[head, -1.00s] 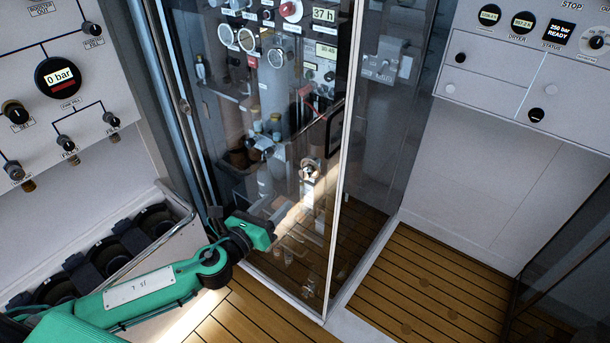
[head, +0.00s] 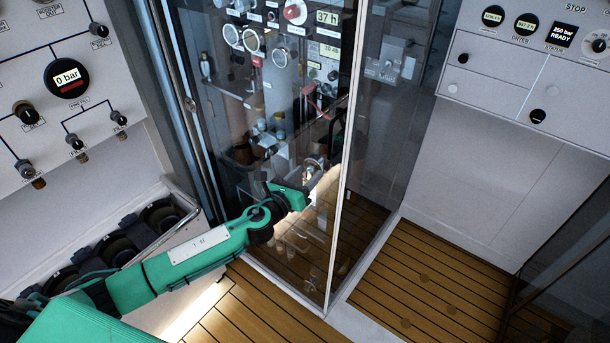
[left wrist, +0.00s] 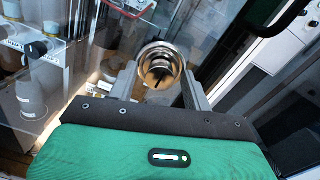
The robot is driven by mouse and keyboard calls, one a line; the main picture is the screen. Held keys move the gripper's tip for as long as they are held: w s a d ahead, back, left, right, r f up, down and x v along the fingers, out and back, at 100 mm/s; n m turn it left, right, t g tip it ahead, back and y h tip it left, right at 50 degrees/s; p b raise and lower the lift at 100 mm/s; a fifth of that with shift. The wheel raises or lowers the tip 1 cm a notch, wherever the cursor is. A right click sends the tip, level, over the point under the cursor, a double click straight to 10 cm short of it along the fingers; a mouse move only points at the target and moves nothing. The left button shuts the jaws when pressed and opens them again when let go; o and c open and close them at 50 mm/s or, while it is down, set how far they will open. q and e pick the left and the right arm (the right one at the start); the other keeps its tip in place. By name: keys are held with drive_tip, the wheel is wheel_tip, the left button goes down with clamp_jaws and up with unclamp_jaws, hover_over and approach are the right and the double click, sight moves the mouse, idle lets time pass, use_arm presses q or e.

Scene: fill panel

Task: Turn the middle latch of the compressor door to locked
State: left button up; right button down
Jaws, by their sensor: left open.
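The glass compressor door (head: 285,250) is closed in front of the machinery in the head view. Its middle latch (left wrist: 162,68) is a round metal ring with a brass-coloured centre and a dark slot, seen in the left wrist view. In the head view the latch (head: 315,164) is partly hidden by my gripper. My left gripper (head: 312,181) is open at the latch. In the left wrist view its two fingers (left wrist: 160,85) stand on either side of the ring; I cannot tell whether they touch it. My right gripper is not in view.
A control panel with a 0 bar gauge (head: 68,79) is at the left, above a rack of dark cylinders (head: 120,245). A white panel (head: 500,75) is at the right. The wooden floor (head: 420,280) right of the door is clear.

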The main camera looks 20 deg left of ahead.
use_arm(q)
drive_tip(key=c, duration=1)
drive_tip(key=shift+o, duration=0.2)
drive_tip(key=shift+n, duration=0.3)
drive_tip(key=n, duration=0.2)
drive_tip(key=shift+n, duration=0.4)
drive_tip(key=n+p, duration=0.1)
drive_tip(key=n, duration=0.4)
drive_tip(key=shift+r, duration=0.1)
drive_tip(key=n, duration=0.2)
drive_tip(key=n+p, duration=0.1)
drive_tip(key=n, duration=0.1)
drive_tip(key=shift+n+g+h, duration=0.3)
drive_tip(key=shift+n, duration=0.1)
drive_tip(key=shift+n+p, duration=0.7)
drive_tip(key=shift+n, duration=1.4)
